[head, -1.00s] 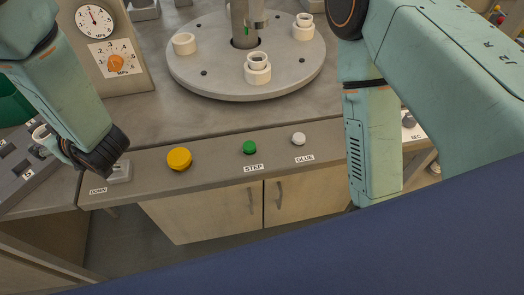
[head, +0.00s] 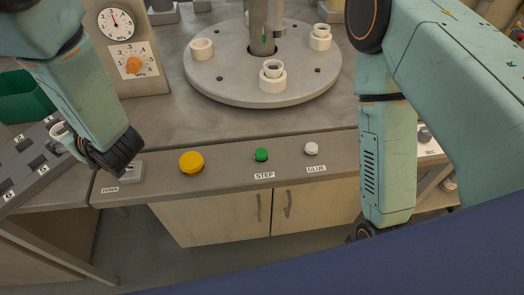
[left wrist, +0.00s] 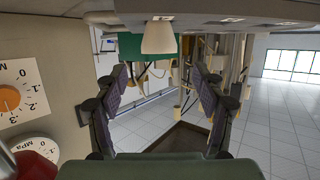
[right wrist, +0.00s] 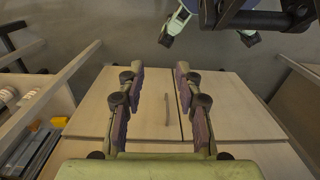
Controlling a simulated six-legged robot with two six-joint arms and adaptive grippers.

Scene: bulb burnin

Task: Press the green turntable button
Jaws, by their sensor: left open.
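The green button (head: 261,155), labelled STEP, stands on the front panel below the round grey turntable (head: 225,92). It looks raised and nothing touches it. My left gripper (left wrist: 160,82) is open, with nothing between its fingers. In the head view it is at the far left, near the DOWN control, well left of the green button, and partly hidden by its own wrist. My right gripper (right wrist: 160,82) is open and empty, facing the cabinet doors. In the head view it hangs low on the right, below the panel, mostly hidden by my arm.
A yellow button (head: 191,163) and a white GLUE button (head: 311,149) flank the green one. White sockets (head: 272,82) stand on the turntable. A gauge panel (head: 151,78), a dark rack (head: 30,170) and a green bin (head: 22,98) are at left. The panel's front is clear.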

